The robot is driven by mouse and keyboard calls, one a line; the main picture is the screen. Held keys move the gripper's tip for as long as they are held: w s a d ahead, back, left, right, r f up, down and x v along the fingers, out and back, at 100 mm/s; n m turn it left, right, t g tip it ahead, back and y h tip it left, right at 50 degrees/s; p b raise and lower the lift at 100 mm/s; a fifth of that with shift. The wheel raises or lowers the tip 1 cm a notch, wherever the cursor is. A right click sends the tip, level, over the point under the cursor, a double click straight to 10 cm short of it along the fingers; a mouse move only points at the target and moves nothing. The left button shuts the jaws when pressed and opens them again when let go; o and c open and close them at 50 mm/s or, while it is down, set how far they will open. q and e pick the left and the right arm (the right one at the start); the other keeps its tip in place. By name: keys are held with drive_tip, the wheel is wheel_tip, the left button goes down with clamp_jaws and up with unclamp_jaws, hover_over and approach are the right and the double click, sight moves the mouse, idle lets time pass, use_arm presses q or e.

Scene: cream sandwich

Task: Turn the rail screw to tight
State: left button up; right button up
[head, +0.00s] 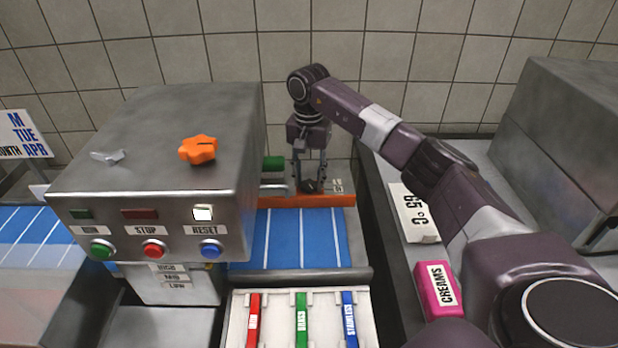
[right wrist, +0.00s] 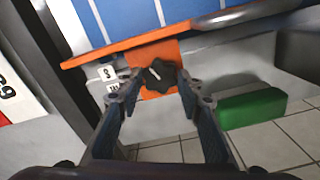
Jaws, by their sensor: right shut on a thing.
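The rail screw (right wrist: 163,75) is a black lobed knob with a white mark, set on an orange plate. The plate joins the orange rail (head: 290,202), which crosses the far end of the blue belt; the rail also shows in the right wrist view (right wrist: 120,47). My right gripper (head: 310,184) points down over the knob. In the right wrist view its fingers (right wrist: 157,86) stand on either side of the knob, shut on it. Small white labels (right wrist: 107,73) sit beside the knob; their text is too small to read surely. My left gripper is not in view.
A grey metal machine (head: 150,130) with coloured buttons and an orange knob (head: 197,149) on top stands left of my right arm. A green block (right wrist: 250,109) is near the gripper. A pink creams box (head: 437,290) lies at right. A tray (head: 275,315) holds coloured strips in front.

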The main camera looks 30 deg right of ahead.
sight(309, 184)
drive_tip(key=m+p, duration=0.1)
drive_tip(key=m, duration=0.4)
drive_tip(key=shift+r, duration=0.1)
drive_tip(key=m+p, duration=0.1)
drive_tip(key=m, duration=0.5)
drive_tip(key=shift+m, duration=0.4)
drive_tip(key=m, duration=0.5)
drive_tip(key=shift+p, duration=0.4)
drive_tip(key=m+p, duration=0.1)
drive_tip(key=m, duration=0.5)
drive_tip(key=shift+m, duration=0.3)
drive_tip(key=o, duration=1.2)
drive_tip(key=shift+c, duration=0.2)
wheel_tip(309, 184, up, 12)
